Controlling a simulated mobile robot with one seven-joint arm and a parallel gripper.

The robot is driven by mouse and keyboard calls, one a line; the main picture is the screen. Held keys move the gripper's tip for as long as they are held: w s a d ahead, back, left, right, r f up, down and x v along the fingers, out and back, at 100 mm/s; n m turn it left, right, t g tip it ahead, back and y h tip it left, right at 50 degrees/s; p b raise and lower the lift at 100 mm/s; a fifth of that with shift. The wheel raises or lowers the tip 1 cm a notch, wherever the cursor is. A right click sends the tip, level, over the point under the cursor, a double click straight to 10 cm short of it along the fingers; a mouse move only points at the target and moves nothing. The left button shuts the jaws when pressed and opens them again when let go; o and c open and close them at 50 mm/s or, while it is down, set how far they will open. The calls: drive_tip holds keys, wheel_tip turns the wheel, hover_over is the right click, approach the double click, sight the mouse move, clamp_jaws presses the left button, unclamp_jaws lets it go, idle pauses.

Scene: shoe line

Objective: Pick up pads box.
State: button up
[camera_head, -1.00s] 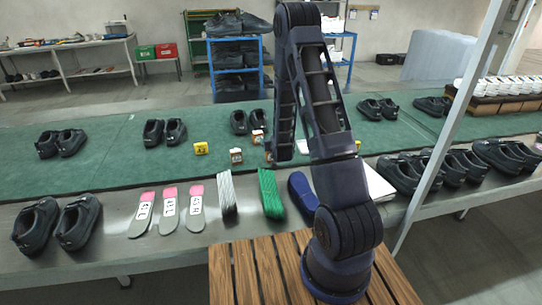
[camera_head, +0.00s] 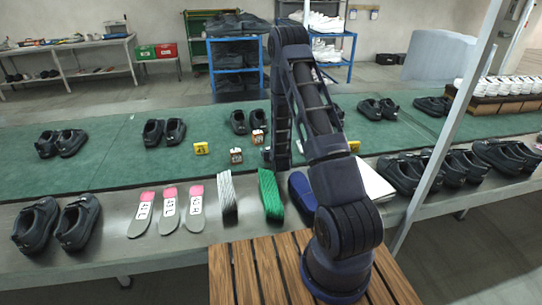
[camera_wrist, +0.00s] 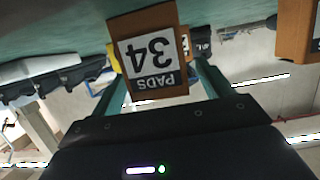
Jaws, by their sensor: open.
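The pads box (camera_wrist: 148,60) is orange-brown with a white label reading "PADS 34", upside down in the wrist view. It lies ahead of my open gripper (camera_wrist: 158,88), whose teal fingers show on either side of its lower part. I cannot tell whether they touch it. In the head view, my gripper (camera_head: 272,157) is low over the green mat, by small orange boxes with white labels, one on its left (camera_head: 236,156) and one behind (camera_head: 257,136). Which of these is the pads box is unclear, and my arm hides part of this area.
A yellow box (camera_head: 201,148) stands left of the orange boxes. Another orange box (camera_wrist: 297,28) is at the wrist view's right edge. Shoes line the green mat (camera_head: 105,165).

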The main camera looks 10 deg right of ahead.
drive_tip(key=shift+w, duration=0.1)
drive_tip(key=c, duration=1.1)
